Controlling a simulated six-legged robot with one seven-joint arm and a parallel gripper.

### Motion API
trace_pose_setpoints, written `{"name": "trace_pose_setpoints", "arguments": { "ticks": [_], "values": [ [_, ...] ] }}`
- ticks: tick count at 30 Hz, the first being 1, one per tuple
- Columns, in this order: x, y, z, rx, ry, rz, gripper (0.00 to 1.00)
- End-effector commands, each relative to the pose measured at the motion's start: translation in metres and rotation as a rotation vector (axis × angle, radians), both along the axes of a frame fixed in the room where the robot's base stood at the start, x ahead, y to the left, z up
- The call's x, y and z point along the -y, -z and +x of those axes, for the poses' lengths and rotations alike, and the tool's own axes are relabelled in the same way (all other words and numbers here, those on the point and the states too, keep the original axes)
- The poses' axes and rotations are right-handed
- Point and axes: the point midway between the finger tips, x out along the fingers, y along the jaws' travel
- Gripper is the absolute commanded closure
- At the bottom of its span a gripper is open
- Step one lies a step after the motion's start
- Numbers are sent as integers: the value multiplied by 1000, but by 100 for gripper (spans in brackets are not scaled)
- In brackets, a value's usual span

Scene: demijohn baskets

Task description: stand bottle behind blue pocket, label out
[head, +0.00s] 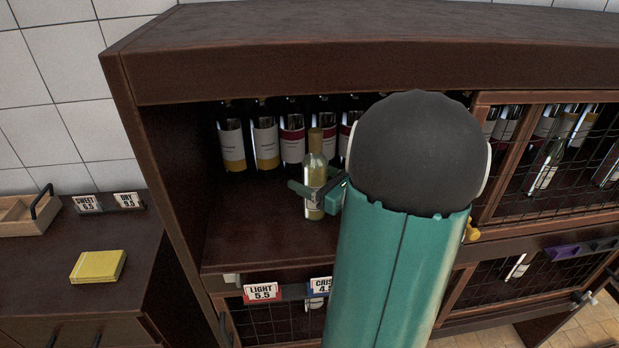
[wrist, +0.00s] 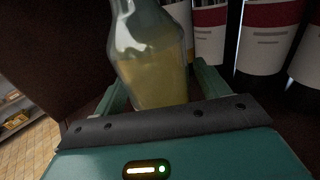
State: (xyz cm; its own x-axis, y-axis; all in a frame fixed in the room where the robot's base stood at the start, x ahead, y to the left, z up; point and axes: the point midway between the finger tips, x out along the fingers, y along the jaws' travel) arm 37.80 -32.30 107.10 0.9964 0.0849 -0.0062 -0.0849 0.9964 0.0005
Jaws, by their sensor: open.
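A clear bottle (head: 315,172) of pale yellow wine with a yellowish top stands about upright on the open shelf, behind the blue pocket (head: 318,287) at the shelf's front edge. The pocket's card is partly hidden by my arm. My gripper (head: 318,190) is open, with its green fingers on either side of the bottle. A pale patch low on the bottle may be its label, but the fingers cover part of it. In the wrist view the bottle (wrist: 150,60) rises between the fingers and appears tilted; no label shows on that side.
A row of dark bottles (head: 265,140) stands behind at the shelf's back. A red pocket (head: 262,292) reading LIGHT 5.5 is left of the blue one. Wire-mesh doors (head: 550,165) are at right. Shelf floor (head: 245,235) at left is clear.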

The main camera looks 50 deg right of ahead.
Motion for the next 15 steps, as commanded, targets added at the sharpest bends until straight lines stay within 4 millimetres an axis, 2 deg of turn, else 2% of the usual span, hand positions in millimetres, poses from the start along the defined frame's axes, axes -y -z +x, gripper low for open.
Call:
{"name": "trace_pose_setpoints", "arguments": {
  "ticks": [15],
  "values": [
    [9, 0, -100, 0, 5, 1, 26]
  ]
}}
